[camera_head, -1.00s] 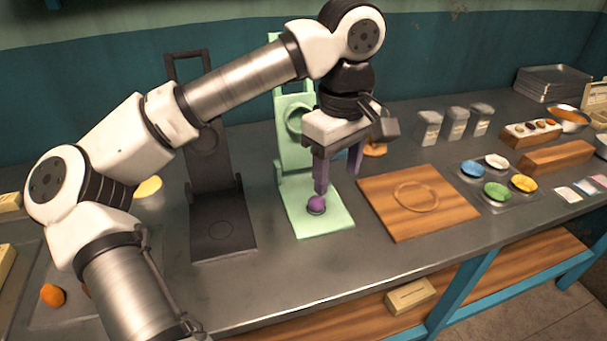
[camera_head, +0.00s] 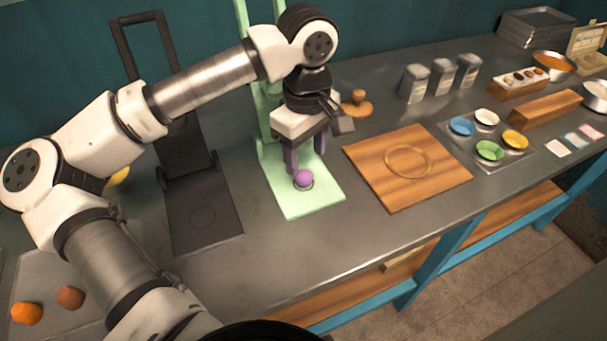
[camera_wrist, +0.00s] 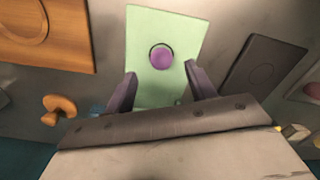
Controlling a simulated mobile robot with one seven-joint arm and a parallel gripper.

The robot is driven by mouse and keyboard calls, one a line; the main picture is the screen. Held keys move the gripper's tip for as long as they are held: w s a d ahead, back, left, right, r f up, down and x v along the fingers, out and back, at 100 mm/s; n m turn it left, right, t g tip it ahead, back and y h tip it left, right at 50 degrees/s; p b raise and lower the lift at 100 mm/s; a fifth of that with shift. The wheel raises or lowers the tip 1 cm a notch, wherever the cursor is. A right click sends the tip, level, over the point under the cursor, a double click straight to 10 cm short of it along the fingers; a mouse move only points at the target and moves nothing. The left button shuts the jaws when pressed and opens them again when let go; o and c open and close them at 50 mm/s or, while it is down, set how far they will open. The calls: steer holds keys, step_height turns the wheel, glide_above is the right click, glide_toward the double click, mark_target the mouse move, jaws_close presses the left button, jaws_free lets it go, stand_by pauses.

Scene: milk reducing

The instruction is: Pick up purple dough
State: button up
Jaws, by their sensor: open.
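The purple dough (camera_head: 303,179) is a small round ball on the pale green press (camera_head: 306,205), inside a dark ring mark on its flat base. In the wrist view the purple dough (camera_wrist: 161,58) lies ahead of and between my fingers, apart from both. My gripper (camera_head: 306,168) is open and empty, pointing down just behind the dough. In the wrist view my gripper (camera_wrist: 160,80) shows two purple-grey fingers spread wide over the green base. The press's upright part is partly hidden by my arm.
A black press (camera_head: 205,215) stands left of the green one. A wooden board (camera_head: 440,180) with a round groove lies to the right. A wooden stamp (camera_head: 357,106), grey canisters (camera_head: 414,84) and a tray of coloured bowls (camera_head: 468,140) stand beyond. Orange dough (camera_head: 27,313) lies front left.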

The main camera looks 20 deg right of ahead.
mark_target(304, 172)
steer(key=shift+w+a+f+p, duration=0.15)
steer(key=shift+f+p, duration=0.6)
steer(key=shift+f, duration=1.9)
steer(key=c, duration=1.1)
steer(key=shift+r, duration=0.15)
